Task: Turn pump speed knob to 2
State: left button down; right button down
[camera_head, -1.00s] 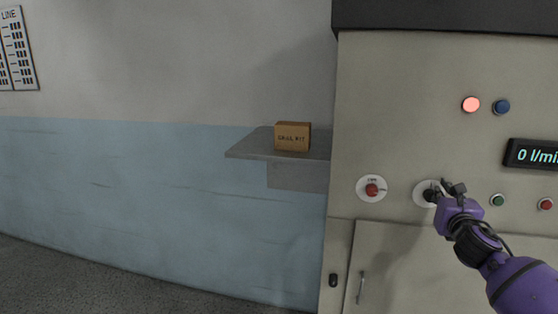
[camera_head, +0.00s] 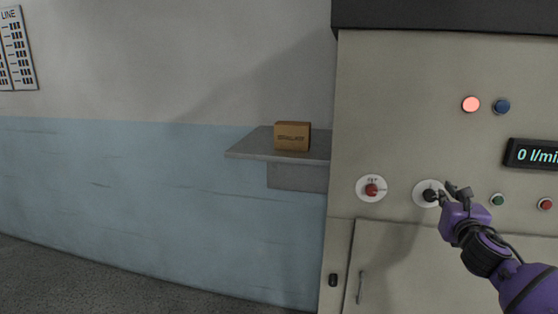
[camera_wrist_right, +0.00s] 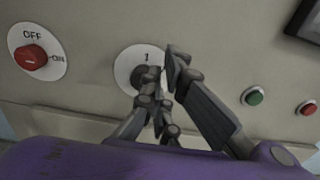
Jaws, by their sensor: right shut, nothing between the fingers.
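The pump speed knob (camera_head: 430,195) is a dark knob on a white round dial on the grey cabinet front. In the right wrist view the knob (camera_wrist_right: 142,74) is partly hidden behind my fingers, and a "1" shows on the dial above it. Its pointer direction cannot be made out. My right gripper (camera_head: 451,191) is shut with nothing held, just right of the knob and close in front of it. In the right wrist view its fingertips (camera_wrist_right: 161,70) overlap the right part of the dial; contact is unclear. My left gripper is not in view.
A red OFF/ON knob (camera_head: 372,190) sits left of the dial. Green (camera_head: 498,200) and red (camera_head: 545,204) buttons are to the right. A display (camera_head: 535,154) reads 0 l/mi, cut off. A cardboard box (camera_head: 292,137) stands on a wall shelf (camera_head: 250,150).

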jog(key=shift+v, duration=1.7)
